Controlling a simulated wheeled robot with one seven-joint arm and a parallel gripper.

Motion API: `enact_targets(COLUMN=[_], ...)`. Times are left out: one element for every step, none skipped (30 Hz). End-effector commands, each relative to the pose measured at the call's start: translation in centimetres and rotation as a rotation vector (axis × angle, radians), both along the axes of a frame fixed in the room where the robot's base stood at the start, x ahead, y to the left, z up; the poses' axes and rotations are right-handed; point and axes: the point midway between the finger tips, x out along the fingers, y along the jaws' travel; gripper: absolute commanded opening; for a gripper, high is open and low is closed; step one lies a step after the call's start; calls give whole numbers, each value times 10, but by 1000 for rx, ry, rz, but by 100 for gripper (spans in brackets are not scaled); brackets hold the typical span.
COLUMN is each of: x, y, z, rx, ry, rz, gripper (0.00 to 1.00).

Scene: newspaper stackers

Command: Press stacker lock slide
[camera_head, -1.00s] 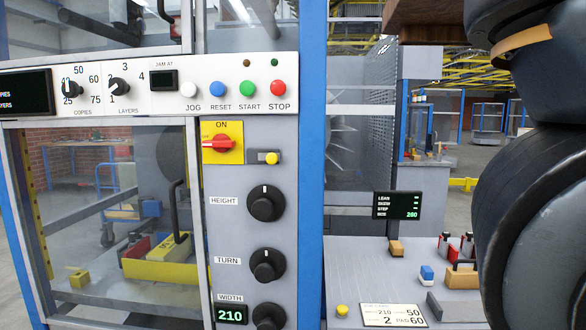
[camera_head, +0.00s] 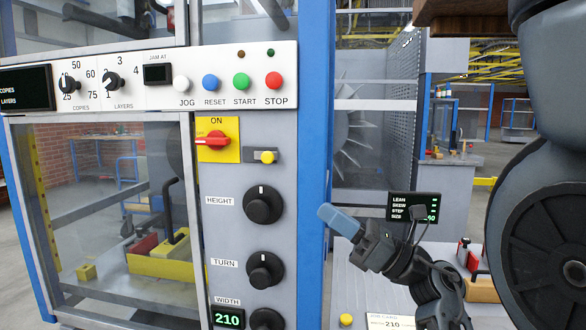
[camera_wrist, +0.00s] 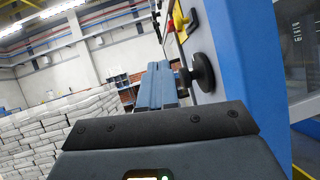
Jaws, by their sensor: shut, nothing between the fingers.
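A small slide with a yellow knob (camera_head: 268,156) sits on a dark plate on the grey control panel (camera_head: 285,215). It is right of the red rotary switch (camera_head: 213,141) on its yellow plate, and I take it for the lock slide. My gripper (camera_head: 328,212) is shut and empty, with blue fingertips pointing left, in front of the blue post (camera_head: 312,270). It is lower than the slide and to its right, apart from it. In the wrist view the shut fingers (camera_wrist: 157,85) point toward the panel side, near a black knob (camera_wrist: 203,72). I cannot make out the slide there.
Black HEIGHT (camera_head: 263,204) and TURN (camera_head: 265,271) knobs stick out below the slide. JOG, RESET, START and STOP buttons (camera_head: 275,82) line the strip above. A clear guard door (camera_head: 100,215) is at left. A small dark display (camera_head: 413,205) stands behind my gripper.

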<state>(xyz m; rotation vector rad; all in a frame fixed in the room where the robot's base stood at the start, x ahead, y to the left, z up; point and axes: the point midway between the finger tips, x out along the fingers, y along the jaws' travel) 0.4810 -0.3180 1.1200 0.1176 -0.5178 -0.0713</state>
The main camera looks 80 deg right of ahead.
Motion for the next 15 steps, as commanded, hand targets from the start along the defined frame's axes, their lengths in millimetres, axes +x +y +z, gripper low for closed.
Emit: enact_targets(x=[-6, -9, -12, -14, -16, -17, -18, -18, -19, -19, -19, -19, -19, -19, -18], y=[-9, -13, -17, -19, -21, -23, -24, -25, -25, -25, -25, -25, -25, -25, -25], z=[4, 5, 6, 7, 7, 7, 8, 8, 8, 8, 8, 8, 8, 8, 8], rx=[-40, -61, -83, -95, -105, -115, -122, -125, -127, -128, -128, -127, -127, -127, -126], ry=[18, 29, 42, 49, 55, 63, 67, 68, 71, 71, 71, 71, 70, 70, 69], rz=[-38, -56, -74, -87, -97, -106, -110, -114, -116, -116, -116, -116, -115, -115, -115], gripper=[0, 0, 0, 0, 0, 0, 0, 0, 0, 0, 0, 0, 0, 0, 0])
